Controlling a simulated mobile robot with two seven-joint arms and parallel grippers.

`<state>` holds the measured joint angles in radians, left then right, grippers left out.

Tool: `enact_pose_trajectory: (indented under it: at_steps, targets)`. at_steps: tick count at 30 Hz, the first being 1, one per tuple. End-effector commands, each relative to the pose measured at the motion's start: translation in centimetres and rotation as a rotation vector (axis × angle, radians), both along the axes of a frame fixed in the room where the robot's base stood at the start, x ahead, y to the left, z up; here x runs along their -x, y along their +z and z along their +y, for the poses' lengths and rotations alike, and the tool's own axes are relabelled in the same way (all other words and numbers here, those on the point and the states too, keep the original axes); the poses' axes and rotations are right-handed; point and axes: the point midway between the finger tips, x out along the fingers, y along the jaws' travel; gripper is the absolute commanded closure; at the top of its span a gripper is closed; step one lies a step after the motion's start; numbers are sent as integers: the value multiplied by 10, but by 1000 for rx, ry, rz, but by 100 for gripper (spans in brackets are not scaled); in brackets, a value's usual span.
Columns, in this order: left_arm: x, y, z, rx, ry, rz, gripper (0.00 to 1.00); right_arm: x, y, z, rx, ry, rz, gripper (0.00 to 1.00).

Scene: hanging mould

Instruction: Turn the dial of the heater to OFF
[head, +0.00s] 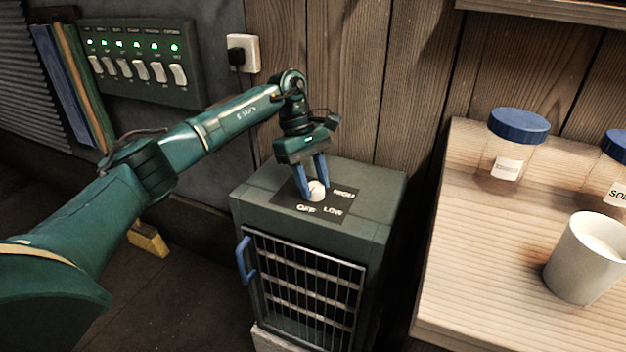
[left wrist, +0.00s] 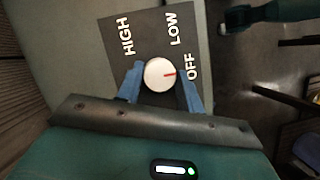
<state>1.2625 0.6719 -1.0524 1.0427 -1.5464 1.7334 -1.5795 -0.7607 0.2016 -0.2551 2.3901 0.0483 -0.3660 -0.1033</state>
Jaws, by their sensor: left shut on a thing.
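The heater (head: 262,209) is a dark green box with a barred front, standing against the wooden wall. Its white dial (head: 317,191) sits on a dark label plate on top, marked HIGH, LOW and OFF. My left gripper (head: 313,185) reaches down from above, its two blue fingers shut on the dial. In the left wrist view the dial (left wrist: 158,76) lies between the fingers of the left gripper (left wrist: 160,80). My right gripper is not seen.
A wooden table (head: 480,290) on the right holds a white cup (head: 577,262) and blue-lidded jars (head: 512,150). A switch panel (head: 140,62) and a plugged socket (head: 243,54) are on the wall. A blue handle (head: 245,259) sticks out at the heater's front.

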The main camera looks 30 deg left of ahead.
Motion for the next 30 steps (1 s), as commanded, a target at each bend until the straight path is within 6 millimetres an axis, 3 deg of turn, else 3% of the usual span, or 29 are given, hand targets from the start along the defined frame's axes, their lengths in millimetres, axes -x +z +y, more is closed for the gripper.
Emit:
enact_pose_trajectory:
  at_steps: [8,9,16,25,30]
  targets:
    - [0,0,0,-1,-1,-1,86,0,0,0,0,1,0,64]
    - [0,0,0,-1,-1,-1,61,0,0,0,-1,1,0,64]
    - [0,0,0,0,0,0,42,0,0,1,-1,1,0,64]
    - [0,3,1,0,0,-1,42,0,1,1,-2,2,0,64]
    - [-4,25,9,0,3,-3,42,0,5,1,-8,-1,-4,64]
